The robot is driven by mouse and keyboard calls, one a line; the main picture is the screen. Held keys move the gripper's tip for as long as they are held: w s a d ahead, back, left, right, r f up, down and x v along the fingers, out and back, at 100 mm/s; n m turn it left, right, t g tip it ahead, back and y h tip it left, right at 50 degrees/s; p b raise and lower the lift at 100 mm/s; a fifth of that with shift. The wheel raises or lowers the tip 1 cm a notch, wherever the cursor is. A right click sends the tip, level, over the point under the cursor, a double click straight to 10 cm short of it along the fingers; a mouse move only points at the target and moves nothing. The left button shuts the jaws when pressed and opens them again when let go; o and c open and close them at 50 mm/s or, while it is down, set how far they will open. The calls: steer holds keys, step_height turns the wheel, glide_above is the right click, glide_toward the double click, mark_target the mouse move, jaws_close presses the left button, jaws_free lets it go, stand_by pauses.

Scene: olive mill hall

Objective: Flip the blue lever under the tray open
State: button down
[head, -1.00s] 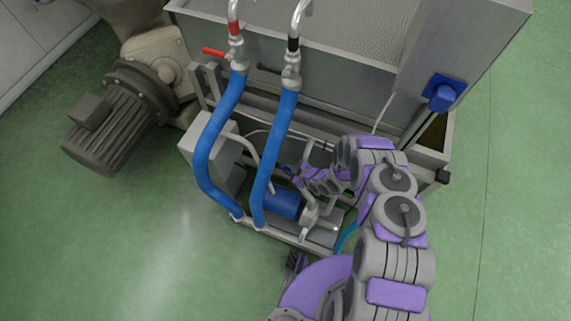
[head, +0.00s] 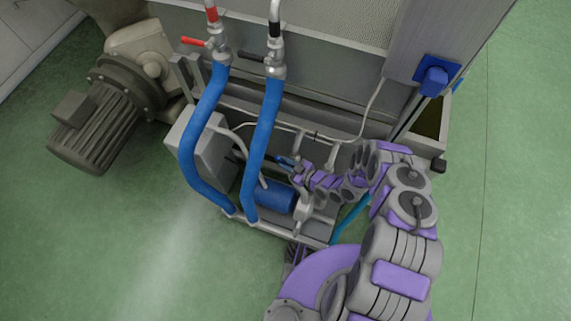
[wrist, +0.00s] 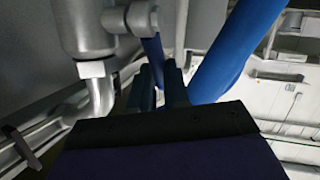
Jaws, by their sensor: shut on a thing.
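The blue lever (wrist: 152,48) shows in the wrist view, running down from a grey metal valve (wrist: 128,18) to my fingers. My gripper (wrist: 161,76) is shut on the lever, with both dark fingers at its lower end. In the head view my gripper (head: 299,172) is low under the steel tray (head: 300,30), behind the blue hoses. A small blue piece of the lever (head: 284,160) shows beside it there. The exact grip and the lever's angle are partly hidden by the fingers.
A red-handled valve (head: 194,41) and a black-handled valve (head: 252,55) sit above. A motor (head: 95,115) stands at left. Green floor is clear at lower left.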

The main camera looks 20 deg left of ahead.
steer(key=shift+a+r, duration=0.15)
steer(key=shift+r, duration=0.15)
steer(key=c, duration=1.3)
jaws_free()
steer(key=shift+c, duration=0.2)
steer(key=shift+o, duration=1.2)
steer(key=shift+f, duration=0.2)
steer(key=p+v, duration=0.3)
steer(key=v, duration=1.4)
steer(key=shift+d+f+p, duration=0.15)
steer(key=shift+d+p, duration=0.1)
steer(key=shift+p, duration=0.1)
